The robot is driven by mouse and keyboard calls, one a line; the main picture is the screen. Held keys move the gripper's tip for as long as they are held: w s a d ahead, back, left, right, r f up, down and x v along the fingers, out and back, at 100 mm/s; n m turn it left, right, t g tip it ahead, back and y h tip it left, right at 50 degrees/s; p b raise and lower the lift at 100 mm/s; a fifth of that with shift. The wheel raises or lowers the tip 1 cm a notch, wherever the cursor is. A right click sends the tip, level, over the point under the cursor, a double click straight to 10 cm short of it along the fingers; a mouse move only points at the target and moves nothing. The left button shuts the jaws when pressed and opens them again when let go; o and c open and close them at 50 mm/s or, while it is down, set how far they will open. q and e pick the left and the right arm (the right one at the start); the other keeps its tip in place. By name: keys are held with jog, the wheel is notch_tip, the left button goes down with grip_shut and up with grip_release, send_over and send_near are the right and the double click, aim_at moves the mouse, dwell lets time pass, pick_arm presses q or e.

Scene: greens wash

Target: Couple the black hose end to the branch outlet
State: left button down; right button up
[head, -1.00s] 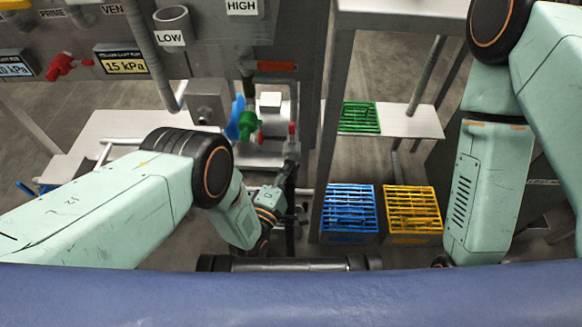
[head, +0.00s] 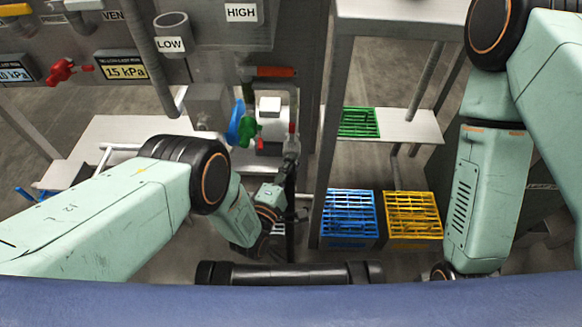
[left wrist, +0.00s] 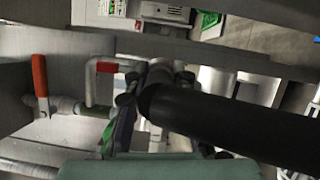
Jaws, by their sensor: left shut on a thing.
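My left gripper (head: 289,184) is in the lower middle of the head view, small and partly hidden by its own wrist. In the left wrist view its dark fingers close around the black hose end (left wrist: 160,98). The thick black hose (left wrist: 240,125) runs from there to the lower right. The branch outlet (head: 291,146) appears as a grey fitting with a red handle, just above the gripper in the head view. In the left wrist view a grey fitting (left wrist: 160,66) lies right at the hose end; I cannot tell whether they are joined. My right gripper is out of view.
A green valve handle (head: 245,133) and blue handle (head: 234,121) are left of the outlet. A grey post (head: 333,140) stands to the right. Blue (head: 348,216) and yellow (head: 413,215) crates stand beyond it. A red lever (left wrist: 40,76) is left in the wrist view.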

pick_arm(q)
jog(key=shift+w+r, duration=0.1)
jog(key=shift+w, duration=0.8)
jog(key=c, duration=1)
grip_release()
jog(key=shift+c, duration=0.2)
jog(key=v, duration=0.7)
jog(key=shift+s, duration=0.2)
jog(key=shift+a, duration=0.15)
